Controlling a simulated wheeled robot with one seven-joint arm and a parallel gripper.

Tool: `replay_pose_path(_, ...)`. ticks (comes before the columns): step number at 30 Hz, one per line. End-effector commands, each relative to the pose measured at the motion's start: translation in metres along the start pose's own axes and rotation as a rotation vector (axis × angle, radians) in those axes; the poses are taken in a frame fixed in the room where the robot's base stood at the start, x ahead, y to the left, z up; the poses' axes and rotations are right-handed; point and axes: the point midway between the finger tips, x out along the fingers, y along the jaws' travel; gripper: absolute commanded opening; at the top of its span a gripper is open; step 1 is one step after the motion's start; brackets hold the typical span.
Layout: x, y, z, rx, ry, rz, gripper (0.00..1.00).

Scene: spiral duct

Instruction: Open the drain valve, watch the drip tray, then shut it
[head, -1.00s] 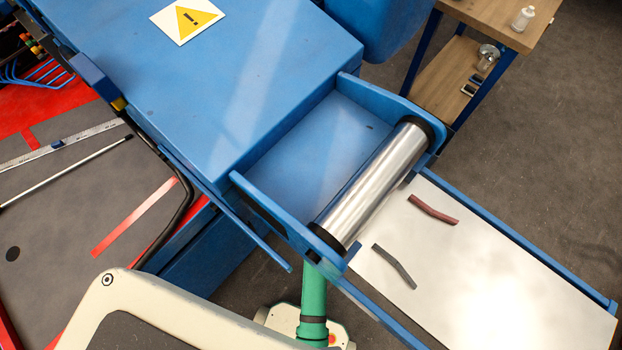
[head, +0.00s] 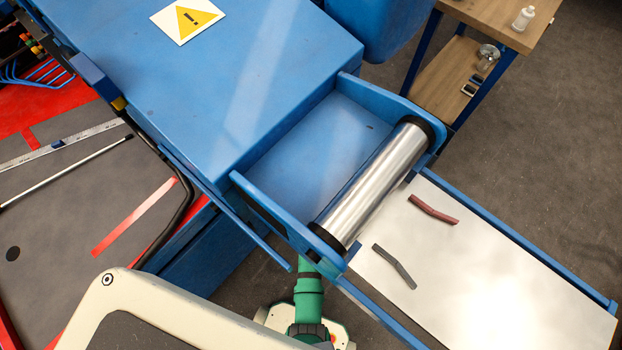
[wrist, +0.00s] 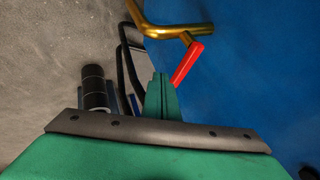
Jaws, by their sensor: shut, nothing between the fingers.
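The drain valve shows in the wrist view as a bent brass pipe (wrist: 165,31) with a red lever (wrist: 187,63). It stands against the blue machine side. My gripper (wrist: 160,78) is shut and empty, with its green fingertips just left of the red lever's lower end. The lever and fingertips look very close, but I cannot tell whether they touch. The valve and my gripper are hidden in the head view. I cannot make out a drip tray in either view.
The blue machine (head: 225,75) has a steel roller (head: 372,187) at its end. A pale chute (head: 470,265) holds a dark red strip (head: 433,209) and a grey strip (head: 394,266). A wooden bench (head: 500,18) stands beyond. Black bent tubes (wrist: 128,65) lie left of my fingers.

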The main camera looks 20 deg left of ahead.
Motion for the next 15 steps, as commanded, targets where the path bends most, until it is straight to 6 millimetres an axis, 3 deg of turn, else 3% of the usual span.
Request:
replay_pose_path(5, 0.0052, -0.0100, -0.0001, 0.001, 0.000, 0.000, 0.00)
replay_pose_path(15, 0.0058, -0.0110, 0.0000, 0.001, 0.000, 0.001, 0.00)
